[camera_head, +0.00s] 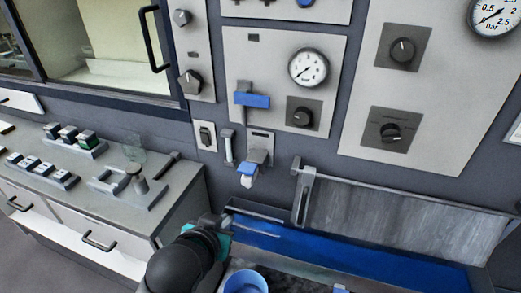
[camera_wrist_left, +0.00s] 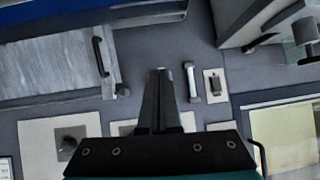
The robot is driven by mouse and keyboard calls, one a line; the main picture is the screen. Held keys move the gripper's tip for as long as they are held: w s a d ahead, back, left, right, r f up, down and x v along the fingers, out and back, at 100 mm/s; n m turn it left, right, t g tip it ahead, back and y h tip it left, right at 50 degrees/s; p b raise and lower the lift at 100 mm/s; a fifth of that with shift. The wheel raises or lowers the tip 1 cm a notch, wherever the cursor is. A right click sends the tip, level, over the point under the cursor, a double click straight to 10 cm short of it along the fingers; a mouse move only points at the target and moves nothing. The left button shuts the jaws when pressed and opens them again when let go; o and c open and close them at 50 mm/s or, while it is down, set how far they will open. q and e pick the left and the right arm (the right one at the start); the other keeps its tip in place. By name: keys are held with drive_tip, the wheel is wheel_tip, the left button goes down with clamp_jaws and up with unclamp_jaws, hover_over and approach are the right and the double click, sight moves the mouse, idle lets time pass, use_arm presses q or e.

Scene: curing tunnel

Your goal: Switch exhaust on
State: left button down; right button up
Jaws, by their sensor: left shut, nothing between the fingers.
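A small switch plate with a dark rocker (camera_head: 205,135) is on the grey wall panel, left of a vertical metal handle (camera_head: 228,147). In the left wrist view, the rocker (camera_wrist_left: 213,82) shows right of the handle (camera_wrist_left: 190,82). No label reads as exhaust, so I cannot tell which control it is. A blue-tipped lever (camera_head: 248,169) sits on a plate to the right, and a wider blue lever (camera_head: 252,100) is above. My left gripper (camera_head: 228,213) is below these controls, apart from them. Its fingers (camera_wrist_left: 160,72) are shut and empty. My right gripper is not in view.
Knobs (camera_head: 402,50) and gauges (camera_head: 308,67) cover the upper panels. A grey metal cover (camera_head: 390,215) stands above a blue trough (camera_head: 330,252) at the right. A side bench (camera_head: 170,200) with buttons is at the left. A blue cup (camera_head: 245,283) is at the bottom.

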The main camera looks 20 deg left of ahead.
use_arm(q)
drive_tip(key=w+r+t, duration=0.3)
drive_tip(key=r+t, duration=0.2)
drive_tip(key=r, duration=0.5)
drive_tip(key=w+r+t+h, duration=0.1)
drive_tip(key=w+r+t, duration=0.2)
drive_tip(key=r, duration=0.8)
drive_tip(key=w+r+t, duration=0.4)
drive_tip(key=r+t, duration=0.2)
drive_tip(key=r, duration=0.4)
drive_tip(key=shift+d+r+t+h, duration=0.3)
drive_tip(key=shift+d+r+t, duration=0.1)
drive_tip(key=shift+d, duration=0.05)
drive_tip(key=shift+w, duration=0.15)
drive_tip(key=w+f+p+x, duration=0.1)
drive_tip(key=f+p+x, duration=0.1)
drive_tip(key=x, duration=1)
drive_tip(key=shift+w, duration=0.65)
drive_tip(key=shift+r, duration=0.1)
